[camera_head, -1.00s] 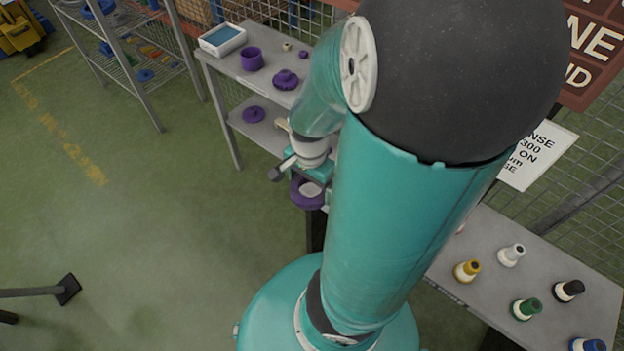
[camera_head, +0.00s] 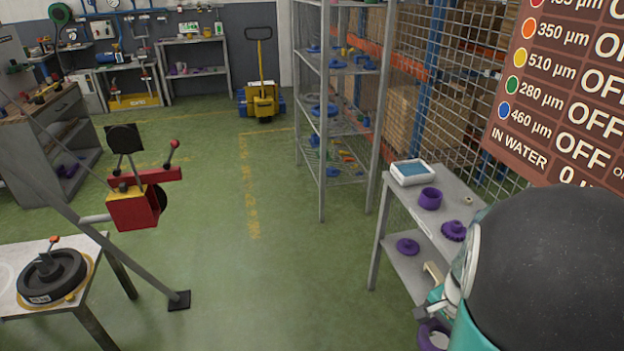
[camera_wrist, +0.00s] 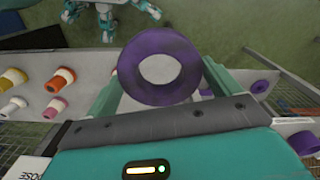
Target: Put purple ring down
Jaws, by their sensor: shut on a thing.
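The purple ring (camera_wrist: 129,76) is a thick ring with a round hole, held between the two teal fingers of my gripper (camera_wrist: 160,84) in the wrist view. Its hole faces the camera. In the head view the ring (camera_head: 426,333) shows at the lower right, partly cut off by the bottom edge and my arm. My gripper (camera_head: 437,309) is shut on it there, in front of the grey shelf table (camera_head: 402,203). The ring appears to hang free, touching no surface that I can see.
The shelf table holds a white tray (camera_head: 413,173), a purple cup (camera_head: 430,199) and a purple gear-like piece (camera_head: 454,231); a purple disc (camera_head: 407,246) lies on its lower shelf. Coloured bottles (camera_wrist: 60,79) stand at left in the wrist view. Green floor (camera_head: 270,270) lies open.

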